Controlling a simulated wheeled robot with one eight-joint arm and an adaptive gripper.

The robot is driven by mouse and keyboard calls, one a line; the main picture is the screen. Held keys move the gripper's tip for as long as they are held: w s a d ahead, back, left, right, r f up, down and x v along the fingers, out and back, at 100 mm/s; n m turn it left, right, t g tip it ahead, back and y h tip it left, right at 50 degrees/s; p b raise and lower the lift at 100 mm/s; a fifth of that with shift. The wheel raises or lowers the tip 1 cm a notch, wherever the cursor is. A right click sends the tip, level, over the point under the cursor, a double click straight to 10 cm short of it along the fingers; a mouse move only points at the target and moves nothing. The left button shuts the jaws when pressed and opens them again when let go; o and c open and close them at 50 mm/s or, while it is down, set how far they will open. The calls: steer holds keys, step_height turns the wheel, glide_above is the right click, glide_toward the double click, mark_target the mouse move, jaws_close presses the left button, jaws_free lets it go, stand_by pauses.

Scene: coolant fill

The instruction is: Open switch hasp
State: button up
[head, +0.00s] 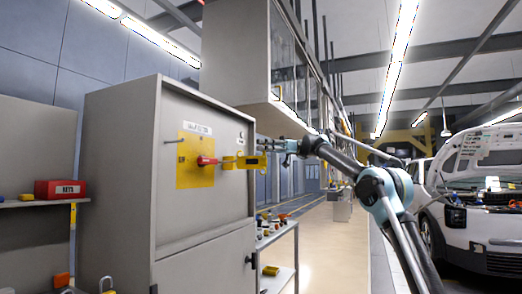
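A grey cabinet (190,225) stands at the left with a yellow switch plate (187,172) on its front. A red switch handle (206,161) sticks out from the plate to the right. To the right of the handle is a yellow hasp-like piece (251,162), near the cabinet's right edge. My gripper (268,145) reaches in from the right, at or just beside the right end of this yellow piece. The fingers are small and overlap it in the picture, so I cannot tell whether they touch it or how far apart they are.
A red box (60,189) labelled KEYS sits on a shelf at the far left. A padlock (106,284) shows at the lower left. A small cart (282,235) with coloured items stands right of the cabinet. A white car (480,215) with its hood up is at the right.

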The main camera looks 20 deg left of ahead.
steer(key=o, duration=0.5)
steer(key=shift+w+d+r, duration=0.1)
steer(key=shift+d, duration=0.3)
steer(key=shift+a, duration=0.1)
steer(key=shift+v, duration=3.75)
